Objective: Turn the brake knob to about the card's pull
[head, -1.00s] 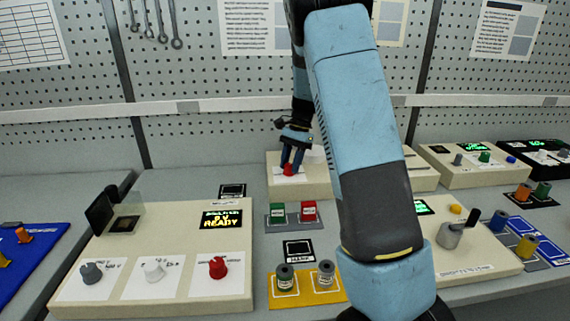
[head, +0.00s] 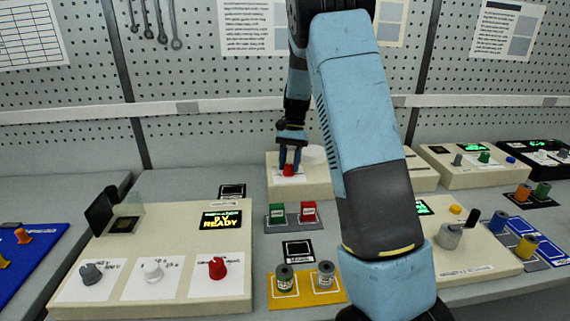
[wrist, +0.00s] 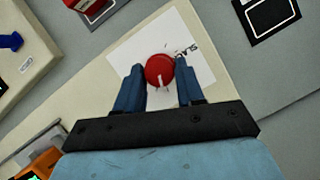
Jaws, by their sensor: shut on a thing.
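The red knob (wrist: 159,70) sits on a white label plate on a cream box (head: 310,189) at the back middle of the bench. A white pointer mark shows on the knob, and part of a printed word is visible beside it on the plate. My gripper (head: 289,166) reaches down from above onto this knob. In the wrist view my gripper (wrist: 160,82) has its two blue fingers on either side of the knob, shut on it. My arm hides part of the box's right side. No card with a readable pull value can be made out.
A cream console (head: 170,250) with grey, white and red knobs stands at the front left, its display lit. Green and red pieces (head: 292,214) and a yellow tray (head: 306,300) with two spools lie in the middle. A crank box (head: 480,245) stands right.

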